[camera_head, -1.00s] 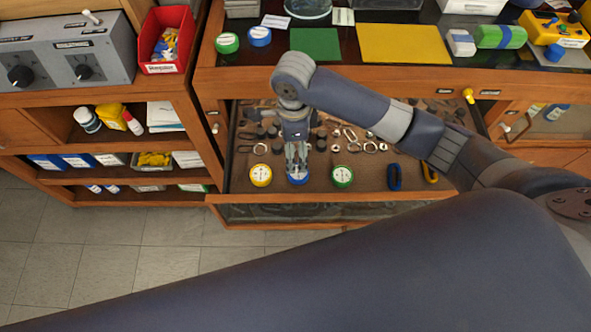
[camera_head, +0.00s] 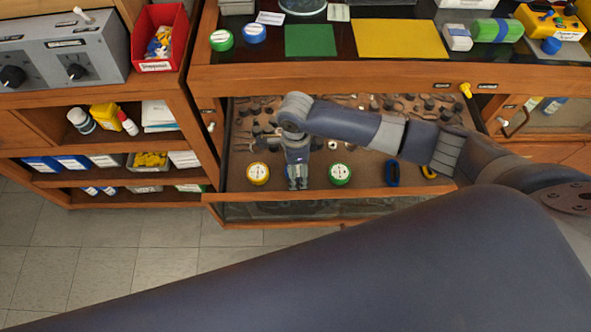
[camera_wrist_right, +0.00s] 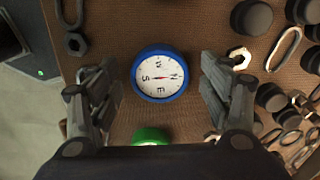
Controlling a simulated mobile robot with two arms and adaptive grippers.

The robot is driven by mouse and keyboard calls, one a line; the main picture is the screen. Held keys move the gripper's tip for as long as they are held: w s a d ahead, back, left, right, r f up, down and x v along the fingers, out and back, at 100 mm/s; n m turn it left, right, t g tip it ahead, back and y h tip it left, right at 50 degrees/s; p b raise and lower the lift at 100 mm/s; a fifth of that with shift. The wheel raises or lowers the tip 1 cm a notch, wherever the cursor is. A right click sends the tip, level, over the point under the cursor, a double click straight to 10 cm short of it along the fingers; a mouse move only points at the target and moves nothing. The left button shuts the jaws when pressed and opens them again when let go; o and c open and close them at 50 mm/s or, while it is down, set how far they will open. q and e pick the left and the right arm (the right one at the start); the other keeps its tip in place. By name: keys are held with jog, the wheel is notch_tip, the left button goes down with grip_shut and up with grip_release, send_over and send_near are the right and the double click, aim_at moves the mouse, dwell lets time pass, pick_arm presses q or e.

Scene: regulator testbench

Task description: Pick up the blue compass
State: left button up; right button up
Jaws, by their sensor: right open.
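The blue compass (camera_wrist_right: 160,74) lies face up on the brown drawer bottom, its white dial and red needle showing in the right wrist view. My right gripper (camera_wrist_right: 159,88) is open, with one finger on each side of the compass and a visible gap to both. The green compass (camera_wrist_right: 150,136) is partly hidden in the wrist view. My left gripper is out of view.
The open drawer (camera_head: 272,213) holds several small metal parts and black knobs behind the compasses. The bench top (camera_head: 390,72) overhangs the drawer's back. A shelf unit (camera_head: 190,120) stands to the left.

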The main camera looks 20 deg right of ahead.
jog(key=c, duration=1.1)
jog(key=shift+c, duration=0.2)
